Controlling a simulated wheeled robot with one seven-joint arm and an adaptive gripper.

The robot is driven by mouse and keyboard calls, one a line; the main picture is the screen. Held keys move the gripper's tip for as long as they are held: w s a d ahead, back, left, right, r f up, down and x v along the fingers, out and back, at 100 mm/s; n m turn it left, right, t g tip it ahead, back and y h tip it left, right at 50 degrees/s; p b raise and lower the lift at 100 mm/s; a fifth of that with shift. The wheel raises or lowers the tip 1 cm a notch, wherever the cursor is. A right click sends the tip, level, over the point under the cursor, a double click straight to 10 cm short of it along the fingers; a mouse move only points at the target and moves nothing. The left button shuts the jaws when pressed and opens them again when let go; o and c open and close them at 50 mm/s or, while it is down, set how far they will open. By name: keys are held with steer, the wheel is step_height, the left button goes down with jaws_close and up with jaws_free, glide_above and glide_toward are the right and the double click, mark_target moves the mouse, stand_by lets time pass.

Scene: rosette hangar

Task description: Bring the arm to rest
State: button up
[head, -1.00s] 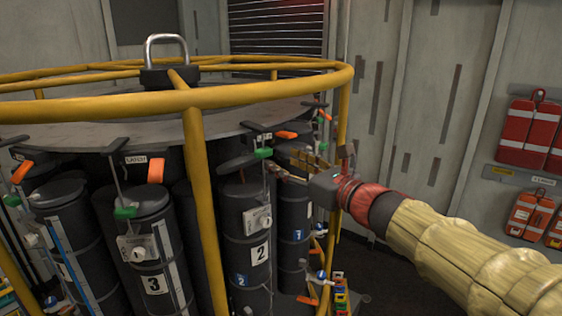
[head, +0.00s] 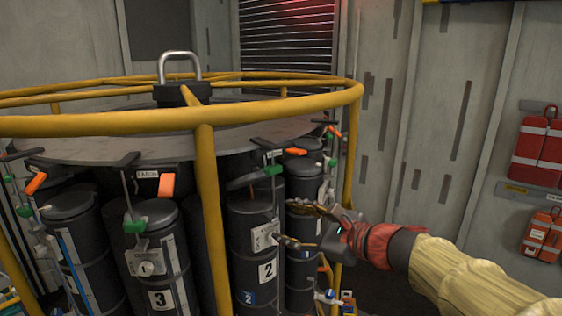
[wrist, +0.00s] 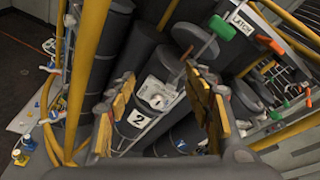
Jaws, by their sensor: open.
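My gripper (head: 290,224) is open in the head view, with its fingers spread beside the dark bottle labelled 2 (head: 255,290). No object shows between the fingers. In the wrist view my gripper (wrist: 160,120) shows its two yellow-padded fingers apart, with the bottle labelled 2 (wrist: 135,122) beyond and between them. I cannot tell whether a finger touches the bottle. My arm comes in from the lower right in the head view.
The yellow rail (head: 200,122) of the rosette frame rings the bottles, with an upright post near my wrist. The bottle labelled 3 (head: 150,270) stands to the left. Red bags (head: 535,150) hang on the right wall. A LATCH tag (wrist: 242,22) shows in the wrist view.

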steer(key=s+d+f+n+g+h+b, duration=0.2)
steer(key=s+f+n+g+b, duration=0.15)
steer(key=s+f+n, duration=0.65)
steer(key=s+d+f+n+g+h+b, duration=0.25)
steer(key=s+f+b, duration=0.25)
steer(key=f, duration=0.8)
steer(key=s+d+f+n+h+b, duration=0.2)
steer(key=s+d+f+b, duration=0.2)
steer(key=f+b, duration=0.3)
steer(key=s+d+f+n+h+b, duration=0.2)
steer(key=s+d+f+n+b, duration=0.1)
steer(key=f+b, duration=0.5)
steer(key=s+d+f+n+h+b, duration=0.2)
steer(key=s+d+f+n+b, duration=0.1)
steer(key=f+b, duration=0.4)
step_height(320, 180, down, 3)
steer(key=shift+s+d+f+t+b, duration=0.2)
steer(key=shift+s+d+t+b, duration=0.15)
steer(key=shift+s+d, duration=0.6)
steer(key=shift+s+a, duration=0.1)
steer(key=shift+a, duration=0.05)
